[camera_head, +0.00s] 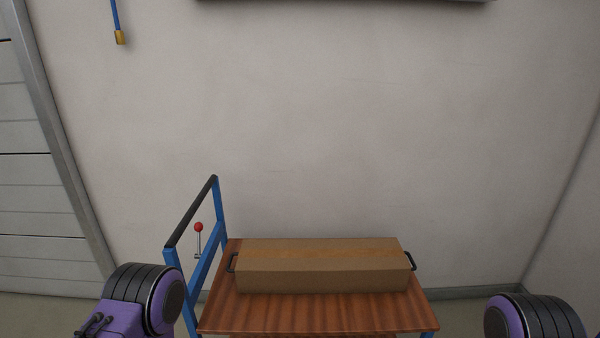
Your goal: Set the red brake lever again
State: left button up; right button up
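The brake lever with a red ball knob (199,227) stands at the left side of the trolley, by the blue handle frame (212,250). Its thin metal rod is about upright and its foot meets a blue bar. The trolley has a brown wooden deck (310,318). Parts of my two purple and black arms show at the bottom left and bottom right corners. Neither gripper is in the picture, and nothing of mine touches the lever.
A long cardboard box (322,268) with dark end handles lies on the deck. A blue cord with a brass end (119,37) hangs at top left. A pale wall (350,130) stands behind the trolley, and a grey slatted door (35,180) is at far left.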

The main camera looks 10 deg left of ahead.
aim_at(198, 226)
jog(key=u, duration=2.8)
jog(key=i, duration=1.9)
jog(key=z, duration=3.1)
